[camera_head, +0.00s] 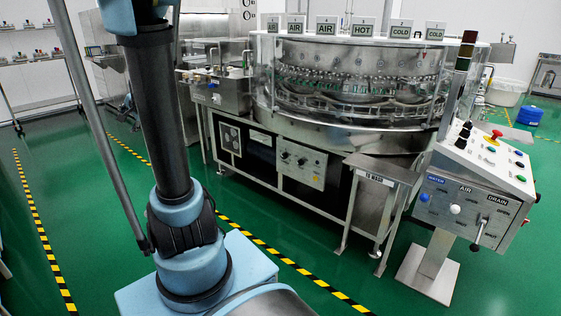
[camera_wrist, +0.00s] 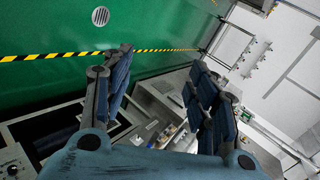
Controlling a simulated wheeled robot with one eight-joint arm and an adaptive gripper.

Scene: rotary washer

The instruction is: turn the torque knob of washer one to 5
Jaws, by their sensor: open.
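The rotary washer (camera_head: 350,80) is a large round steel machine with a clear cover, in the middle of the head view. A pale control panel (camera_head: 301,164) with small dark knobs (camera_head: 285,156) is on its front, low down. I cannot read the knob markings or tell which is the torque knob. In the wrist view a panel with a round knob (camera_wrist: 12,169) shows at the lower left edge. My gripper (camera_wrist: 163,72) is open and empty in the wrist view, its blue padded fingers wide apart, not touching the knob. It is not visible in the head view.
A slanted control console (camera_head: 475,175) with buttons and a lever stands at the right. A steel side table (camera_head: 385,170) stands beside the washer. Yellow-black tape (camera_head: 290,262) crosses the green floor before the machine. A shelf cart (camera_head: 40,80) is at the far left.

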